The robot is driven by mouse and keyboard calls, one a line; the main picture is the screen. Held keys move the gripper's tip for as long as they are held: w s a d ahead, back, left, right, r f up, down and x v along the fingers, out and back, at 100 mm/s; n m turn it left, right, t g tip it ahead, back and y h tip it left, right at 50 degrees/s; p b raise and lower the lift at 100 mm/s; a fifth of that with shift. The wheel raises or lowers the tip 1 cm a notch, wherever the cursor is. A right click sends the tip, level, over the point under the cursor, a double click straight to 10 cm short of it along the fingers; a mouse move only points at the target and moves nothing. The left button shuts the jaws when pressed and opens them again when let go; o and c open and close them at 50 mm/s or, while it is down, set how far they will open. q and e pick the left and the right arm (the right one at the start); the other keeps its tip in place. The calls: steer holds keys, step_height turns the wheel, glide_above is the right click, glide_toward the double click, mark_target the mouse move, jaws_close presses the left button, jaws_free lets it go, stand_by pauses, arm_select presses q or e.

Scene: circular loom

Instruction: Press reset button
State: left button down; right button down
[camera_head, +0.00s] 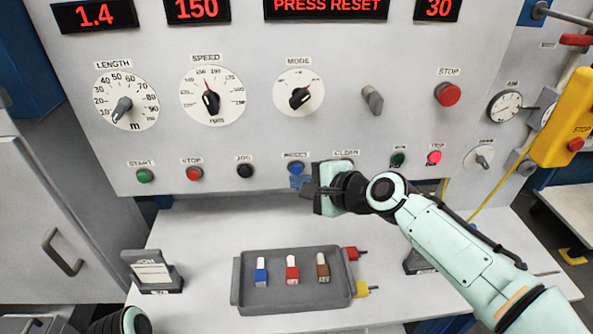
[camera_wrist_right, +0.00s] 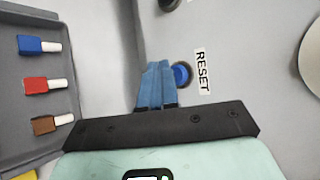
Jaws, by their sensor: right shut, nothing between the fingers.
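My left gripper is not in view.
The red display (camera_head: 327,5) reads PRESS RESET. A black jog button (camera_head: 245,170) and red stop button (camera_head: 194,173) lie left of reset. Below, a grey tray (camera_head: 240,297) with blue, red and brown bottles stands on the white table. A yellow pendant (camera_head: 566,115) hangs at right.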

steer(key=shift+w, duration=0.1)
stand_by(0.4)
steer(key=shift+w, duration=0.3)
steer(key=shift+w+p, duration=0.45)
steer(key=shift+w, duration=0.05)
stand_by(0.7)
steer(key=shift+s, duration=0.9)
steer(key=s, duration=0.5)
steer(key=shift+d+b, duration=0.2)
steer(key=shift+b, duration=0.15)
stand_by(1.2)
